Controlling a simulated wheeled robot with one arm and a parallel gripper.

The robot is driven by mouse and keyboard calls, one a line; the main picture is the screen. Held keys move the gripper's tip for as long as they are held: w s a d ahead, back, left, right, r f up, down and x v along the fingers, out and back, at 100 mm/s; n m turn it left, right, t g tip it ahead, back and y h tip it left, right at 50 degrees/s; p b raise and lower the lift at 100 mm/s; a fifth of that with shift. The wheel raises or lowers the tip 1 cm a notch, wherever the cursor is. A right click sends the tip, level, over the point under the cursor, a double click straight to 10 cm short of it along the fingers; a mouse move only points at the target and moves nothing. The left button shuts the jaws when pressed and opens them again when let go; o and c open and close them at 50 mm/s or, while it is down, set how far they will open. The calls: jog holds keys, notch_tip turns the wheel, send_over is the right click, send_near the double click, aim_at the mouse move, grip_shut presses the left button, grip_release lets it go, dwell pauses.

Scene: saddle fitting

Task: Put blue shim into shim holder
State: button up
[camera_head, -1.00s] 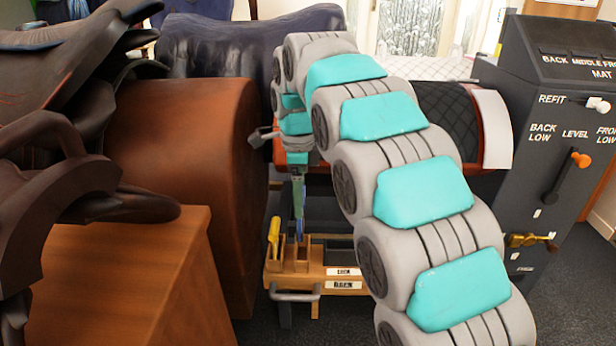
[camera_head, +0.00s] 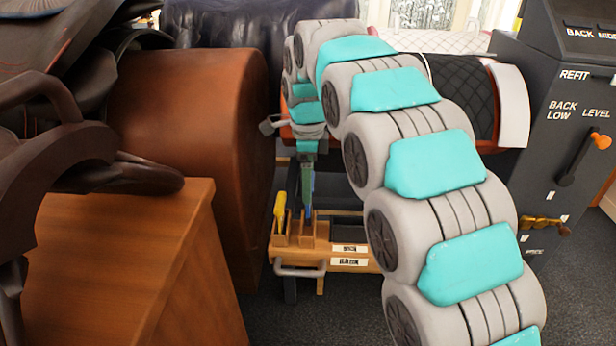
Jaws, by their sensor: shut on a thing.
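My gripper (camera_head: 307,203) points straight down over the wooden shim holder (camera_head: 342,250) and is shut on the blue shim (camera_head: 309,212). Only a thin blue strip of the shim shows at the fingers. Its lower end is at the upright wooden dividers on the left part of the holder. I cannot tell whether it is inside a slot or just in front of or behind one.
A yellow-handled tool (camera_head: 280,211) stands in the holder's left end. A brown leather drum (camera_head: 190,140) and a wooden cabinet (camera_head: 135,275) are close on the left. A dark control box with levers (camera_head: 575,130) stands at right.

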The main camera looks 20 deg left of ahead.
jog(key=shift+f+b, duration=1.1)
jog(key=shift+f, duration=2)
jog(key=o, duration=1.1)
jog(key=shift+o, duration=0.2)
jog(key=shift+r, duration=0.1)
notch_tip(320, 180, up, 7)
jog(key=shift+r, duration=0.3)
